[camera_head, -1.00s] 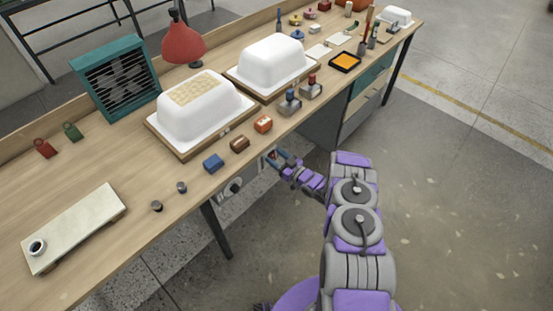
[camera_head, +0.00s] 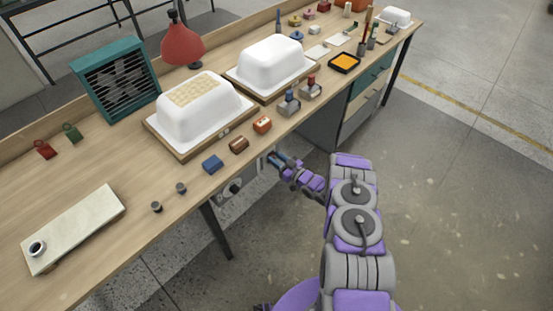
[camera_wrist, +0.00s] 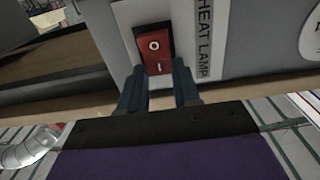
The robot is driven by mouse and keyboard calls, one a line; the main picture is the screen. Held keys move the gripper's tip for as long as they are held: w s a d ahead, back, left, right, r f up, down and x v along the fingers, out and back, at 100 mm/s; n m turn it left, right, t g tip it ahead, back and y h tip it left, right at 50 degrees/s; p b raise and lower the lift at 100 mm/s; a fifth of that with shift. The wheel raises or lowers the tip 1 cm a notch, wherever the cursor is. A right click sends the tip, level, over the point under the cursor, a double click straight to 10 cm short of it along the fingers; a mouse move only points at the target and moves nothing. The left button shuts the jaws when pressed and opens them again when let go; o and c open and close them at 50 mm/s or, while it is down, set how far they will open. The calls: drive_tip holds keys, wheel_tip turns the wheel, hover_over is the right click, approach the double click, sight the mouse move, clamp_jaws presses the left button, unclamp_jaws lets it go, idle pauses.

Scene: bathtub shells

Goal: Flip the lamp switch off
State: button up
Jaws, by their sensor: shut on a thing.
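The lamp switch (camera_wrist: 154,44) is a red rocker marked with a circle and a bar, set in a white plate beside a "HEAT LAMP" label (camera_wrist: 204,38) in the wrist view. My gripper (camera_wrist: 160,69) has its two dark blue fingers at the switch's lower end, one on each side, shut on it. In the head view my gripper (camera_head: 274,158) is at the bench's front edge, by the grey control panel (camera_head: 238,188); the switch is hidden there. The red lamp (camera_head: 183,43) stands at the back of the bench.
White tub shells (camera_head: 198,112) sit on wooden boards on the bench (camera_head: 120,170). The floor on the right is open.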

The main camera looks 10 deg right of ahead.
drive_tip(key=shift+s+d+f+t+y, duration=0.1)
drive_tip(key=shift+f+t+y, duration=0.25)
drive_tip(key=shift+t+y, duration=0.15)
drive_tip(key=shift+f+t+y+b, duration=0.35)
drive_tip(key=shift+t+b, duration=0.25)
drive_tip(key=shift+b, duration=0.25)
drive_tip(key=shift+d+r, duration=0.1)
drive_tip(key=shift+r, duration=0.2)
drive_tip(key=o, duration=1.1)
drive_tip(key=shift+c, duration=0.2)
